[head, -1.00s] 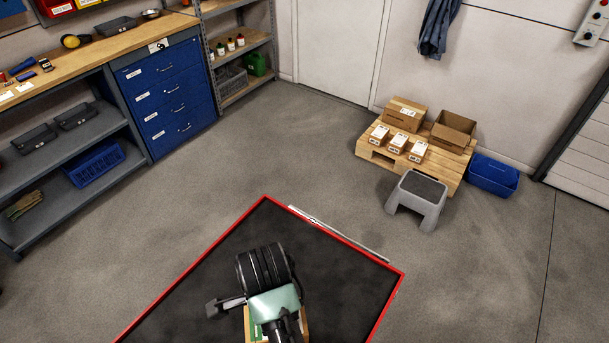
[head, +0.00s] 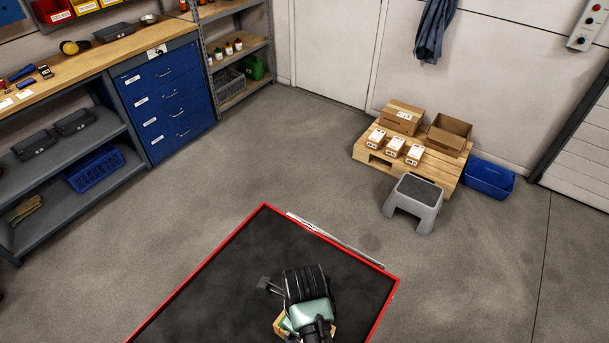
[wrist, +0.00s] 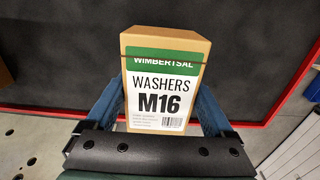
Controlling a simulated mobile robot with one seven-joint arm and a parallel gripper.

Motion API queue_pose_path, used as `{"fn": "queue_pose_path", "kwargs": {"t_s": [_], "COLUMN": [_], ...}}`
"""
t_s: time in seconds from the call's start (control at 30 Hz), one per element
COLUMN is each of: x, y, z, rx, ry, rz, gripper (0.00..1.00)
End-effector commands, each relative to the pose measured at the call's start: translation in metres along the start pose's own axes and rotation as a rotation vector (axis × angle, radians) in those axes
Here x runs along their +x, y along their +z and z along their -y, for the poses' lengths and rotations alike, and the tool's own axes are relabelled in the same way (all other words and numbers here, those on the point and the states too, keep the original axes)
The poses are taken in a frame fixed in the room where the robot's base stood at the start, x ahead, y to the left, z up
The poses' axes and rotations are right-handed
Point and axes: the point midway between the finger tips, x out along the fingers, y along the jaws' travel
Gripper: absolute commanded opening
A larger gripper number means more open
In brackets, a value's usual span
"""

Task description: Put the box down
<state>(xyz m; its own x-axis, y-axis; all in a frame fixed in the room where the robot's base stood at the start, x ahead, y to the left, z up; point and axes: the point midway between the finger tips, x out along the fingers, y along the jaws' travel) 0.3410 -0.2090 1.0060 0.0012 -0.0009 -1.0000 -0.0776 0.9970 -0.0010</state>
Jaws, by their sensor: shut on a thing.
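The box (wrist: 160,95) is a tan carton with a green and white label reading "WASHERS M16". In the wrist view it sits between the two blue fingers of my gripper (wrist: 158,105), which is shut on it. In the head view my gripper (head: 290,326) is over the dark, red-edged surface (head: 230,270), and only small parts of the box (head: 280,325) show past the wrist. I cannot tell whether the box touches the surface below.
A wooden pallet (head: 372,159) with several cartons stands by the back wall. A grey step stool (head: 412,203) and a blue bin (head: 489,180) are beside it. A workbench (head: 70,62) and blue drawers (head: 168,100) are at left. The floor between is clear.

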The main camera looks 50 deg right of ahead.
Motion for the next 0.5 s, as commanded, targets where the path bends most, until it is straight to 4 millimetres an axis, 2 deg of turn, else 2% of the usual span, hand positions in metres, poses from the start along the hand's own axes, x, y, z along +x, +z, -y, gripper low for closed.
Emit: {"fn": "queue_pose_path", "kwargs": {"t_s": [0.2,0.5], "x": [0.024,0.027], "y": [0.000,0.000], "z": [0.000,0.000], "rx": [0.000,-0.001], "ry": [0.000,-0.001], "rz": [0.000,0.001], "gripper": [0.00,0.00]}}
